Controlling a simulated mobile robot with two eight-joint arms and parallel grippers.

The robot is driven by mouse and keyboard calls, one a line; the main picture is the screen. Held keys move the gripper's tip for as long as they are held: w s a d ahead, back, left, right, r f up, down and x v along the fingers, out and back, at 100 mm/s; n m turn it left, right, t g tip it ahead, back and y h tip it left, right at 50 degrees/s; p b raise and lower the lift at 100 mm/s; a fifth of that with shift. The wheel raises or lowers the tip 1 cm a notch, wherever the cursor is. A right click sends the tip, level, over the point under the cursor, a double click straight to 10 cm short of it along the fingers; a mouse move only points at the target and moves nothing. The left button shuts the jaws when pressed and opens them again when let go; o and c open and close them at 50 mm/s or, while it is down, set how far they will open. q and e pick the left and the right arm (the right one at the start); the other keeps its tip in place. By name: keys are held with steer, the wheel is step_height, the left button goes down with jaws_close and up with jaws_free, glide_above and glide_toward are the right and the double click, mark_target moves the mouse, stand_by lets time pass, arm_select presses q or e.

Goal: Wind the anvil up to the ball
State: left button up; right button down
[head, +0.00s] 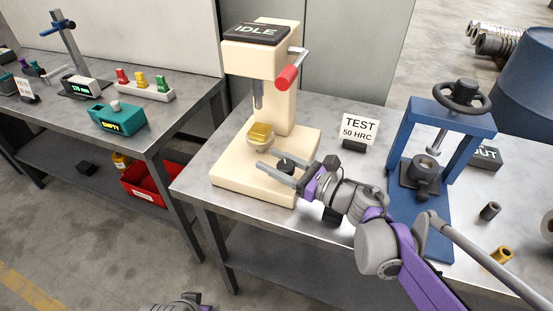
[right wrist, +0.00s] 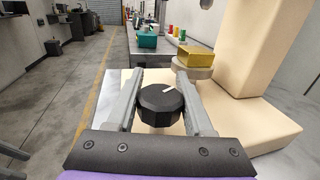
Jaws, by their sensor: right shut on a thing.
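The cream hardness tester (head: 284,100) stands on the bench, its screen reading IDLE. A brass block (head: 261,132) rests on the round anvil (head: 258,146); both also show in the right wrist view, block (right wrist: 195,56) and anvil (right wrist: 182,70). The indenter with the ball end (head: 257,96) hangs above the block, with a visible gap between them. My right gripper (head: 267,159) is shut on the black knob (head: 286,166) at the tester's base. In the right wrist view the knob (right wrist: 160,106), with a white mark, sits between the fingers. Part of my left arm's end (head: 182,303) shows at the bottom edge.
A red-handled lever (head: 287,77) sticks out from the tester's right side. A TEST 50 HRC sign (head: 358,132) and a blue press (head: 440,118) stand to the right. The left bench holds a teal EMPTY box (head: 117,119) and coloured pieces (head: 141,82). A red bin (head: 150,186) sits below.

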steer(key=n+g+y, duration=0.1)
steer(key=n+g, duration=0.1)
steer(key=g, duration=0.1)
steer(key=n+g+y+p, duration=0.1)
steer(key=n+g, duration=0.1)
steer(key=s+n+g+p, duration=0.1)
steer(key=g, duration=0.2)
steer(key=shift+s+a+r+n+g+y, duration=0.1)
steer(key=shift+a+n+g+y, duration=0.1)
steer(key=shift+n+g+y, duration=0.15)
steer(key=n+g, duration=0.1)
steer(key=g, duration=0.1)
steer(key=s+n+g+h+p, duration=0.1)
steer(key=n+g, duration=0.1)
steer(key=g, duration=0.1)
steer(key=n+g+p, duration=0.1)
steer(key=n+g, duration=0.1)
steer(key=g, duration=0.1)
steer(key=shift+s, duration=0.25)
steer(key=shift+d+n+h+p, duration=0.1)
steer(key=shift+n+h+p, duration=0.15)
steer(key=shift+p, duration=0.05)
steer(key=shift+c, duration=1.4)
jaws_free()
step_height(320, 180, up, 10)
steer(key=p, duration=0.1)
steer(key=shift+p, duration=0.4)
